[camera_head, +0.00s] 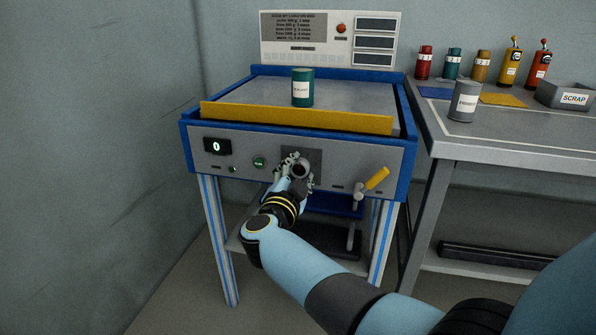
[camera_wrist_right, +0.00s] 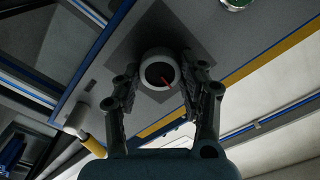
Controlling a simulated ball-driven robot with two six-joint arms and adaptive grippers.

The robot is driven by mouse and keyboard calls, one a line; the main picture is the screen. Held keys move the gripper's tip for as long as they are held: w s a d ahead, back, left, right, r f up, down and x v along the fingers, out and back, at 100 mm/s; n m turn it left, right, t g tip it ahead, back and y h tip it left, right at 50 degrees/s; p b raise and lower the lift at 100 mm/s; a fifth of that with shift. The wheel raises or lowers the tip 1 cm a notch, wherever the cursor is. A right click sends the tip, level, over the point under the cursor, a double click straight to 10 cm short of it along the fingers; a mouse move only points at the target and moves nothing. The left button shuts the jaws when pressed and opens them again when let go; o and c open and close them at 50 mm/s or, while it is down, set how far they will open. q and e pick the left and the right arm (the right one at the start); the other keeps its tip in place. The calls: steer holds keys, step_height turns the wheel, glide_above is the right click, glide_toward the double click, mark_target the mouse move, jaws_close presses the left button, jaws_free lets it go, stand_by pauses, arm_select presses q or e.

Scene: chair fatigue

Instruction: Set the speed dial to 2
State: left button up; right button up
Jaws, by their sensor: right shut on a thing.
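The speed dial (camera_head: 302,170) is a round, light-rimmed knob on a dark square plate on the machine's front panel. In the right wrist view, the dial (camera_wrist_right: 158,66) shows a dark face with a red pointer mark. My right gripper (camera_head: 294,166) is at the panel, partly covering the dial. In the right wrist view, the fingers of my right gripper (camera_wrist_right: 160,82) stand on both sides of the dial, shut on it. The display (camera_head: 216,146) at the panel's left reads 0. Any scale numbers around the dial cannot be made out. My left gripper is not in view.
A green button (camera_head: 259,162) sits left of the dial, and a yellow-handled lever (camera_head: 377,179) to its right. A green can (camera_head: 303,87) stands on the machine behind a yellow bar (camera_head: 295,118). The right bench holds a grey can (camera_head: 464,101), several bottles and a scrap bin (camera_head: 567,97).

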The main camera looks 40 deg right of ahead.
steer(key=shift+f+m, duration=0.1)
steer(key=shift+m, duration=1.4)
steer(key=o, duration=1.2)
steer(key=shift+r, duration=5.05)
